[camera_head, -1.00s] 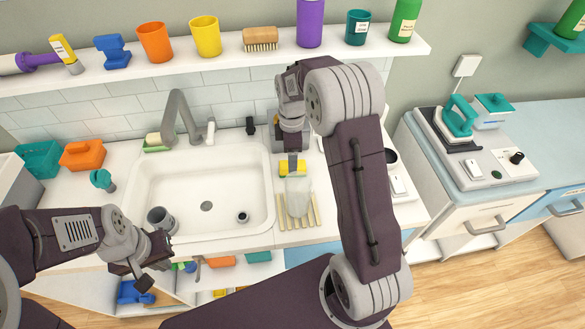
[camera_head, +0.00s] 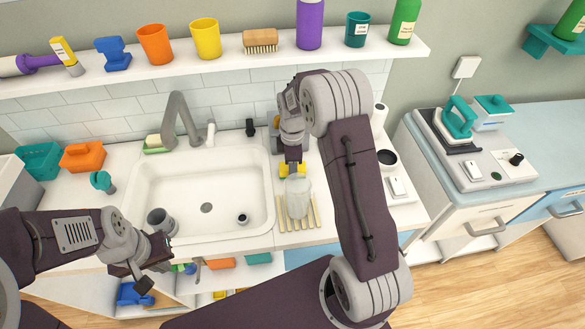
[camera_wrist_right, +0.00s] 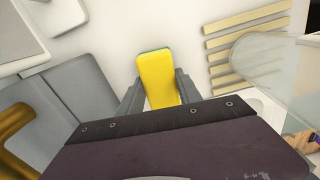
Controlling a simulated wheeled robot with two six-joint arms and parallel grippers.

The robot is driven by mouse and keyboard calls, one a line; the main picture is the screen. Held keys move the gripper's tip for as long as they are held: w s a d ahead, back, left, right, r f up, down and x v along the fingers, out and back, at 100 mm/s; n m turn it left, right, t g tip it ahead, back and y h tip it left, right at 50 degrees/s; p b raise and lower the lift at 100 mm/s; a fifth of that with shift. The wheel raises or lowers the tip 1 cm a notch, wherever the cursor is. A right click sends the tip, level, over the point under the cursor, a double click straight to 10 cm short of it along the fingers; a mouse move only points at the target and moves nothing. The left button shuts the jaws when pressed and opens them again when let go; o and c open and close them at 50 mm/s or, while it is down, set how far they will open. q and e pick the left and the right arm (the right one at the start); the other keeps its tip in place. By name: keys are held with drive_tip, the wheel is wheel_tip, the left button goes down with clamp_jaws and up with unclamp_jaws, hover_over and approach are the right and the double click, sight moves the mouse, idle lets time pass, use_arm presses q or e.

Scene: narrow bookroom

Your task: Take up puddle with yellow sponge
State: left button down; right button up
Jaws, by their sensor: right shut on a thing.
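The yellow sponge (camera_head: 300,172), with a green layer, is in my right gripper (camera_head: 293,168), right of the sink. In the right wrist view the sponge (camera_wrist_right: 160,80) stands out between the two grey fingers of the right gripper (camera_wrist_right: 158,90), which is shut on it. The white counter lies beyond it; I cannot tell whether they touch. I cannot make out the puddle in either view. My left gripper (camera_head: 146,273) is empty in front of the sink's left front corner, its fingers apart.
A clear glass (camera_head: 298,198) stands on a slatted rack (camera_head: 283,215) just in front of the sponge. The sink (camera_head: 150,195) with a grey cup (camera_head: 158,220) is to the left. A black-topped cup (camera_head: 387,160) is at right. A shelf (camera_head: 215,65) runs above.

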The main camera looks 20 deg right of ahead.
wheel_tip(320, 180, up, 10)
drive_tip(key=shift+f+p, duration=0.1)
drive_tip(key=shift+p, duration=0.2)
